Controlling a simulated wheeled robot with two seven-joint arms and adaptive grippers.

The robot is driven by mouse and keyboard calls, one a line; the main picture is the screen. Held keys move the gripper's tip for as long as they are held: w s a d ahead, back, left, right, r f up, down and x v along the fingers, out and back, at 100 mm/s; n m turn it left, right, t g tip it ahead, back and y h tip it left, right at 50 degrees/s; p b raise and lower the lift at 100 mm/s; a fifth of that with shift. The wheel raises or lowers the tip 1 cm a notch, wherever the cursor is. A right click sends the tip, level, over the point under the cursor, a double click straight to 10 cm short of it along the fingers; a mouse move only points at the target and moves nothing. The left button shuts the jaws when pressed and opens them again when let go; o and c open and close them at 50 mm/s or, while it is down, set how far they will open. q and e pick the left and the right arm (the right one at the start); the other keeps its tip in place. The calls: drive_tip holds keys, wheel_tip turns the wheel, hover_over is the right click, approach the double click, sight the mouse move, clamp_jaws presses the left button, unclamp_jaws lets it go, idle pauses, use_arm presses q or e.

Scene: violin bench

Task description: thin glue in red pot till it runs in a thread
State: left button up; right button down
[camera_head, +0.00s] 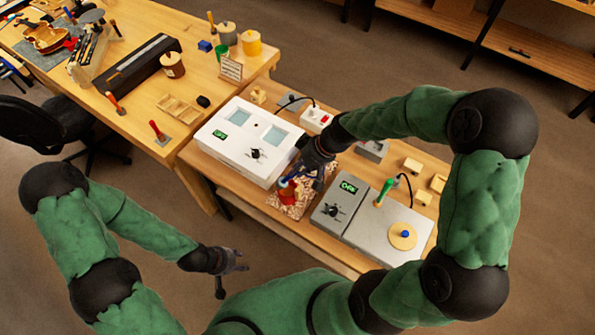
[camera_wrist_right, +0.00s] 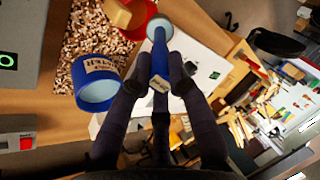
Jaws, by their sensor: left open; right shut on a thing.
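The red pot (camera_head: 287,197) stands on a patch of wood chips (camera_head: 294,211) on the bench. In the right wrist view the red pot (camera_wrist_right: 136,22) is partly cut off, with a tan piece (camera_wrist_right: 117,13) at its mouth. My right gripper (camera_wrist_right: 160,86) is shut on a blue dipper (camera_wrist_right: 158,55), whose pale round end lies beside or over the red pot's rim. My left gripper (camera_head: 238,262) is open and empty, away from the bench. Glue inside the pot is hidden.
A white two-well bath (camera_head: 244,150) stands left of the pot. Small wooden blocks (camera_head: 413,165) lie behind. Another bench (camera_head: 130,110) holds violin parts and pots.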

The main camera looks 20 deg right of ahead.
drive_tip(key=shift+s+d+f+t+y+b, duration=0.35)
drive_tip(key=shift+y+b, duration=0.3)
drive_tip(key=shift+b, duration=2.2)
drive_tip(key=shift+s+d+f+t+y+b, duration=0.1)
drive_tip(key=shift+d+f+t+y+b, duration=0.3)
drive_tip(key=shift+b, duration=2.45)
drive_tip(key=shift+s+d+f+t+y+b, duration=0.2)
drive_tip(key=shift+d+y+b, duration=0.5)
drive_tip(key=shift+b, duration=2.15)
drive_tip(key=shift+a, duration=0.15)
